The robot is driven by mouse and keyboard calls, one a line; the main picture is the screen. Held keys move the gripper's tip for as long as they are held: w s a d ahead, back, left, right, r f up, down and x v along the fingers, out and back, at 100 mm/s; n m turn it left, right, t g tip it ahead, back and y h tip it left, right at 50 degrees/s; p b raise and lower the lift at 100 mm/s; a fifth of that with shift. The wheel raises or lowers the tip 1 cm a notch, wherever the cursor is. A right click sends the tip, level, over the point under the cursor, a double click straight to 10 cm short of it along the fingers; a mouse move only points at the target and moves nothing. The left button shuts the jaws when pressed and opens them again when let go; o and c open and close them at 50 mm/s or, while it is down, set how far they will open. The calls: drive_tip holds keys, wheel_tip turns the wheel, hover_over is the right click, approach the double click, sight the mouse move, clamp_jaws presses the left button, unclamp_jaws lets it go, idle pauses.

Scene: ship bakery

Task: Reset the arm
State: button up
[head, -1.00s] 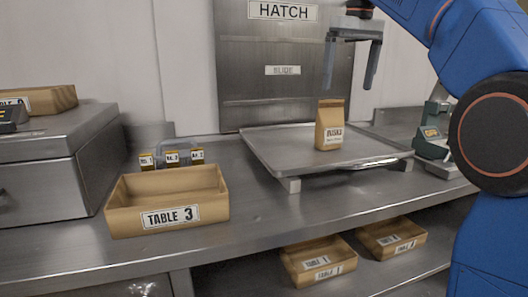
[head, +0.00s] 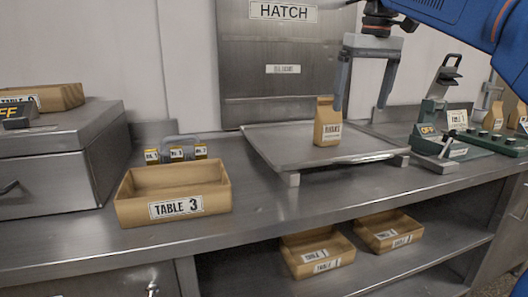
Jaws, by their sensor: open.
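My gripper (head: 361,109) hangs from the blue arm at the upper right of the head view. Its two grey fingers point down, spread wide, with nothing between them. The left finger is close to the right side of a brown paper bag (head: 327,124) in the picture; I cannot tell whether they touch. The bag stands upright with a printed label on a raised metal tray (head: 285,148) in front of the hatch (head: 270,88).
An empty-looking box marked TABLE 3 (head: 175,206) stands on the counter at left, with several small labelled items (head: 177,153) behind it. Green devices (head: 435,130) stand at right. Two boxes (head: 318,257) sit on the lower shelf. The counter's front middle is clear.

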drive_tip(key=s+d+f+m+t, duration=0.1)
drive_tip(key=s+f, duration=0.8)
drive_tip(key=f, duration=0.3)
drive_tip(key=s+d+f+m+t, duration=0.1)
drive_tip(key=s+d+f, duration=0.1)
drive_tip(key=s+f, duration=0.7)
drive_tip(key=s+d+f, duration=0.2)
drive_tip(key=s+f, duration=0.7)
drive_tip(key=f, duration=0.8)
drive_tip(key=shift+s+m+t, duration=0.25)
drive_tip(key=shift+m+t, duration=0.15)
